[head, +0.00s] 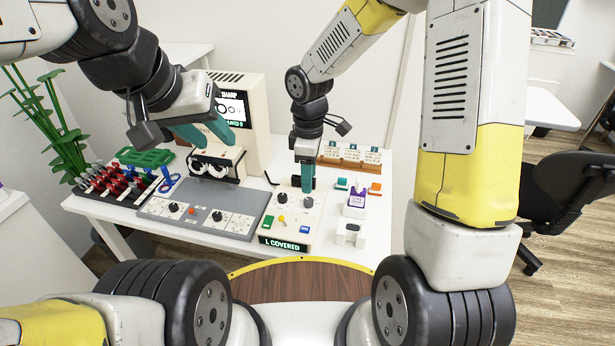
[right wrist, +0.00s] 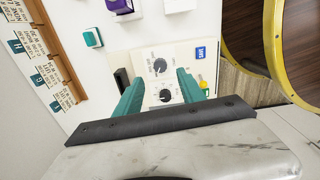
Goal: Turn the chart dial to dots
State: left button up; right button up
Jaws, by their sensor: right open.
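A cream control box (head: 292,228) on the table has a lit sign reading "L COVERED". It carries two dark dials, a left dial (head: 282,198) and a right dial (head: 307,203). Their labels are too small to read, so I cannot tell which is the chart dial. My right gripper (head: 307,188) points down over the box near the right dial. In the right wrist view its open fingers stand either side of the two dials, one dial (right wrist: 159,66) further out and one (right wrist: 166,96) nearer; contact cannot be told. My left gripper (head: 220,142) is open and empty before the cream viewer.
A grey panel (head: 237,191) with small knobs lies left of the box. The cream machine with a screen (head: 254,120) stands behind. A rack of red and dark pieces (head: 112,186) is at far left. A purple holder (head: 355,203) and white block (head: 350,234) stand right.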

aim_at(309, 200)
notch_tip(309, 200, down, 8)
jog(key=shift+r, duration=0.25)
grip_shut()
